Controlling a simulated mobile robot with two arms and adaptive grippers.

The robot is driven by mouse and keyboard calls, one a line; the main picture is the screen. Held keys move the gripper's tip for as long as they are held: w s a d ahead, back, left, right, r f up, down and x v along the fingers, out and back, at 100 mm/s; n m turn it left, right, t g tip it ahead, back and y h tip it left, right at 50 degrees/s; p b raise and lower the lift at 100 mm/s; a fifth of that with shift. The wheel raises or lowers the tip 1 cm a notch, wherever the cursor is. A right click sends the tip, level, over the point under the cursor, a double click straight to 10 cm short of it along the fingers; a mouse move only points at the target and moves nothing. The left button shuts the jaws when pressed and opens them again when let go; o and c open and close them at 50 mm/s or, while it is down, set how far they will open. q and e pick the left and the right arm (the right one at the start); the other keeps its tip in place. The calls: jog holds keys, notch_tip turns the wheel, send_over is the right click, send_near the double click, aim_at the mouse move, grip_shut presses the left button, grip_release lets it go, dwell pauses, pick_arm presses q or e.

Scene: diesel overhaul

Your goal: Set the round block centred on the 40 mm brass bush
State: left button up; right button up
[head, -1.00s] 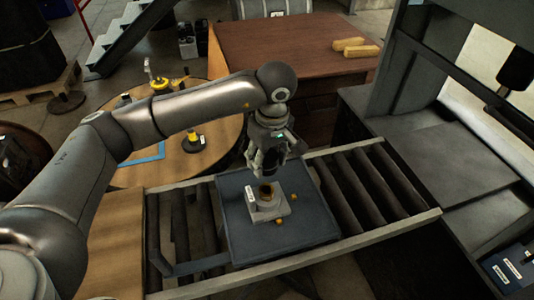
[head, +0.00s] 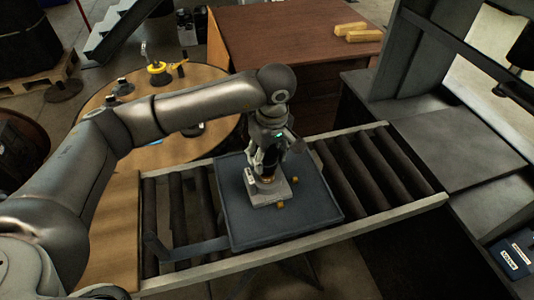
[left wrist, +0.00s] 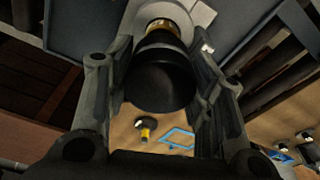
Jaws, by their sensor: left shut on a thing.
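My left gripper (head: 266,163) points down over the blue-grey tray (head: 240,232), shut on the black round block (left wrist: 160,80). The brass bush (left wrist: 163,27) stands in a pale grey holder (head: 270,198) on the tray. In the left wrist view the block's far end is at the bush, roughly in line with it. I cannot tell whether they touch or are exactly centred. In the head view the gripper hides most of the bush and block. My right gripper is not in view.
Small brass pieces (head: 281,205) lie on the tray beside the holder. The tray sits on a roller conveyor (head: 365,180) with raised side rails. A round wooden table (head: 110,92) and a brown desk (head: 285,38) stand behind. A grey machine (head: 430,125) stands right.

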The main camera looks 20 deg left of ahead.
pick_arm(q)
jog(key=shift+b, duration=0.35)
dwell(0.7)
jog(key=shift+f+b, duration=0.1)
jog(key=shift+b, duration=0.4)
dwell(0.4)
jog(key=shift+f+b, duration=0.3)
jog(key=shift+b, duration=0.05)
jog(key=shift+f+b, duration=0.6)
jog(key=shift+b, duration=0.05)
jog(key=shift+f+b, duration=0.2)
jog(key=shift+b, duration=0.1)
